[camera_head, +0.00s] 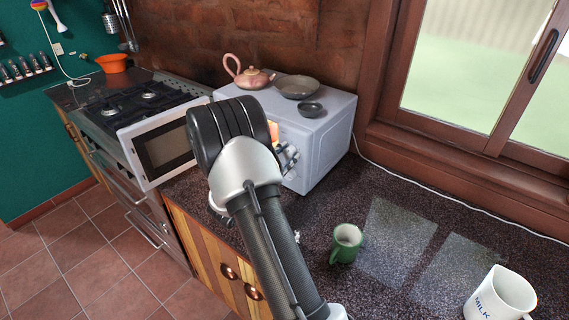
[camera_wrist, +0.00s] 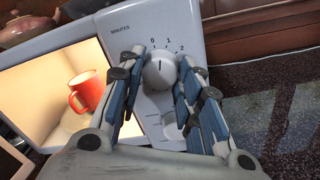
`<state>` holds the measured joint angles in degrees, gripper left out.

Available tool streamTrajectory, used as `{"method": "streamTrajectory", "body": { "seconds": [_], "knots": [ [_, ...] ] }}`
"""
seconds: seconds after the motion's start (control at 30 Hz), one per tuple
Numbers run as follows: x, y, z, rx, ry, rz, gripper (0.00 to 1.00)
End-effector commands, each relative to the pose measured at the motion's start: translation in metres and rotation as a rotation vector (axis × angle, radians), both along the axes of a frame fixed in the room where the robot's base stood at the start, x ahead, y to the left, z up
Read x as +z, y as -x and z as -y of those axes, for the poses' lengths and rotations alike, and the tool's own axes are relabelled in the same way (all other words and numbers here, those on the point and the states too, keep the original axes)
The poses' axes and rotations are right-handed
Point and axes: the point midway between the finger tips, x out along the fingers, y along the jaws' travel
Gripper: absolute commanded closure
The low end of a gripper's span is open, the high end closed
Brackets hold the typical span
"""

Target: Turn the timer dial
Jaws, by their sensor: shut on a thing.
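The timer dial (camera_wrist: 160,70) is a round white knob on the microwave's front panel, with the marks 0, 1 and 2 around its upper side and the word MINUTES to the left. Its pointer line is near the 1. My gripper (camera_wrist: 168,80) has its two fingers on either side of the dial and is shut on it. The microwave (camera_head: 325,135) stands on the counter with its door (camera_head: 162,145) swung open to the left. A red mug (camera_wrist: 88,92) is inside the lit cavity. In the head view my arm hides the dial and most of the cavity.
A teapot (camera_head: 248,74), a shallow dish (camera_head: 297,86) and a small bowl (camera_head: 310,109) sit on top of the microwave. A green mug (camera_head: 346,243) and a white MILK jug (camera_head: 500,295) stand on the counter to the right. The stove (camera_head: 140,100) is left, behind the open door.

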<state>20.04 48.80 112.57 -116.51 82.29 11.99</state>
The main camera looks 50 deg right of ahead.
Motion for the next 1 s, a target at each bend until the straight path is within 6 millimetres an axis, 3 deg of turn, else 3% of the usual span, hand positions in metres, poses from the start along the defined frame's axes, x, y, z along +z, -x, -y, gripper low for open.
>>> {"method": "streamTrajectory", "body": {
  "seconds": [0.4,0.93,0.97,1.0],
  "knots": [
    [-0.0023,0.0000,-0.0002,-0.001,-0.017,0.195,0.91],
    [-0.0005,-0.0001,-0.0002,0.000,-0.020,0.220,0.91],
    [-0.0005,0.0000,-0.0002,0.000,-0.020,0.220,0.66],
    [-0.0005,-0.0001,-0.0001,0.000,-0.020,0.220,0.63]
  ]
}}
